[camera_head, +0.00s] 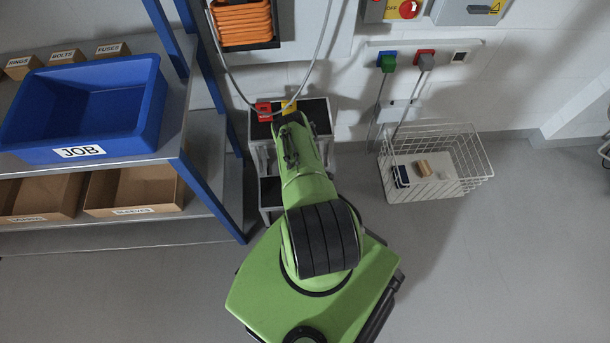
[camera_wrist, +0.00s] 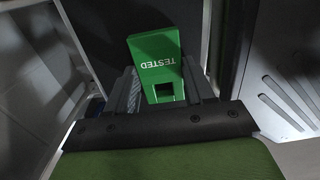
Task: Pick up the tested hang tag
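The tested hang tag (camera_wrist: 154,50) is green with white "TESTED" lettering, upside down in the wrist view, and has a dark square opening in its lower part. My gripper (camera_wrist: 160,88) has its two grey fingers apart, one on each side of the tag's lower part. I cannot tell whether both fingers press on it. Dark surface shows behind the tag. In the head view my arm reaches over a small cart (camera_head: 318,118), and its end hides the green tag and the fingers.
A red tag (camera_head: 263,111) and a yellow tag (camera_head: 289,107) are at the cart's top. Shelving with a blue JOB bin (camera_head: 82,152) stands left. A white wire basket (camera_head: 436,160) is right. Grey cables (camera_head: 228,82) hang from the wall above the cart.

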